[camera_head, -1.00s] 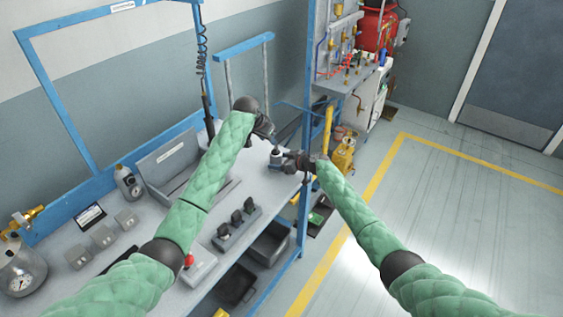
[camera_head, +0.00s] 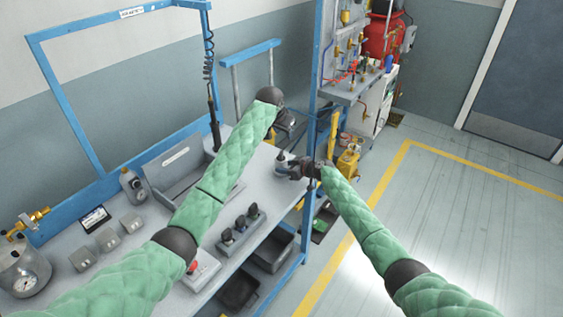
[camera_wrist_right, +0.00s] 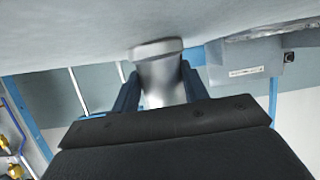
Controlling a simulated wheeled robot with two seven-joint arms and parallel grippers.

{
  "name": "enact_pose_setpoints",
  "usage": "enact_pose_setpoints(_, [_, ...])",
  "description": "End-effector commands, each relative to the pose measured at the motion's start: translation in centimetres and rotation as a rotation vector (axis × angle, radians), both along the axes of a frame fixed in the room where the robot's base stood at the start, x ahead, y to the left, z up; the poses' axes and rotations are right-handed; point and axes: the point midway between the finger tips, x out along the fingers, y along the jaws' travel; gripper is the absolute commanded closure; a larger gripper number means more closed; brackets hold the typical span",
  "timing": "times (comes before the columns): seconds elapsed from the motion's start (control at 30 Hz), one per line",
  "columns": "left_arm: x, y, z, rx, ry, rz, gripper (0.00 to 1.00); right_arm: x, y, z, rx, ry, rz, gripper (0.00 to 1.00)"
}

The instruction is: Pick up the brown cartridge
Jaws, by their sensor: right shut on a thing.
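I cannot make out a clearly brown cartridge in either view. My right gripper (camera_head: 292,169) is at the far right end of the bench, shut on a small grey cylindrical piece (camera_head: 281,161). In the right wrist view this grey piece (camera_wrist_right: 160,78) sits between the two fingers, its wider flange against or very near the bench surface. My left gripper (camera_head: 287,123) is above and beyond it, apart from the piece. It is dark, small and partly hidden by its wrist, so its fingers cannot be read.
The bench (camera_head: 262,180) holds a grey tray (camera_head: 178,165), a block with several black-topped pieces (camera_head: 238,230), a bottle (camera_head: 132,185), and a gauge (camera_head: 22,272). A blue post (camera_head: 318,80) stands just beyond my right gripper. Open floor lies to the right.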

Motion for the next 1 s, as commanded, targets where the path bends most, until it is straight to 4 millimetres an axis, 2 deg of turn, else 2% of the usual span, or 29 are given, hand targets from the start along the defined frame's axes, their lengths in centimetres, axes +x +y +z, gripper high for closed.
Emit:
enact_pose_setpoints(0.13, [-0.6, 0.4, -0.9, 0.012, 0.049, 0.133, 0.61, 0.0, 0.0, 0.0, 0.0, 0.0, 0.0, 0.84])
enact_pose_setpoints(0.4, [-1.1, 1.3, -1.3, -0.016, 0.105, 0.33, 0.61, 0.0, 0.0, 0.0, 0.0, 0.0, 0.0, 0.84])
enact_pose_setpoints(0.57, [-0.8, 1.3, -2.3, -0.026, 0.113, 0.357, 0.61, 0.0, 0.0, 0.0, 0.0, 0.0, 0.0, 0.84])
enact_pose_setpoints(0.8, [0.6, 1.0, -5.7, -0.025, 0.113, 0.355, 0.61, 0.0, 0.0, 0.0, 0.0, 0.0, 0.0, 0.84])
enact_pose_setpoints(1.0, [1.3, 0.8, -7.4, -0.026, 0.111, 0.355, 0.61, 0.0, 0.0, 0.0, 0.0, 0.0, 0.0, 0.84])
